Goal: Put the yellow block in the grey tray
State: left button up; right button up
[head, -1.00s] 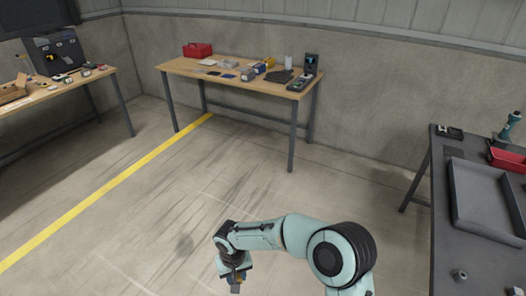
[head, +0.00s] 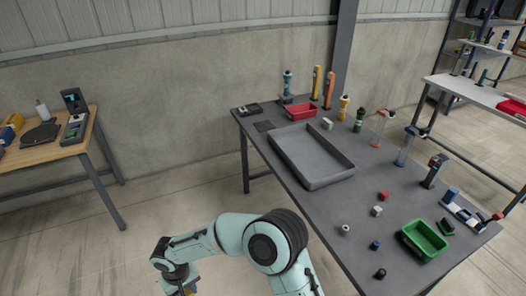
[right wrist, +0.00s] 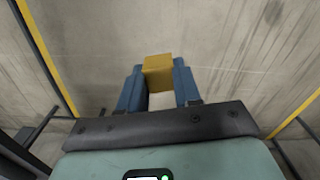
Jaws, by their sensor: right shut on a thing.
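The yellow block (right wrist: 158,68) is between the two blue fingers of my right gripper (right wrist: 158,90) in the right wrist view. The gripper is shut on it, with bare floor behind. In the head view my right gripper (head: 187,291) is at the bottom edge, mostly cut off, left of the dark table. The grey tray (head: 308,155) is on that table, up and to the right of the gripper, and looks empty. My left gripper is not in view.
The dark table (head: 345,212) also bears a red bin (head: 301,111), a green bin (head: 424,240), several small blocks and nuts, and upright tools and bottles along its far side. A wooden table (head: 45,147) stands at the left. Open floor lies between the tables.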

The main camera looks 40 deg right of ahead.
aim_at(298, 145)
jog(key=i+z, duration=0.3)
jog(key=i, duration=0.35)
jog(key=i+z, duration=0.35)
jog(key=i, duration=0.3)
jog(key=i+z, duration=0.4)
jog(key=i, duration=0.15)
jog(key=i+j+z, duration=0.25)
jog(key=i+z, duration=0.2)
jog(key=i+j+z, duration=0.2)
jog(key=i+z, duration=0.2)
jog(key=i+j+z, duration=0.45)
jog(key=i+l, duration=0.1)
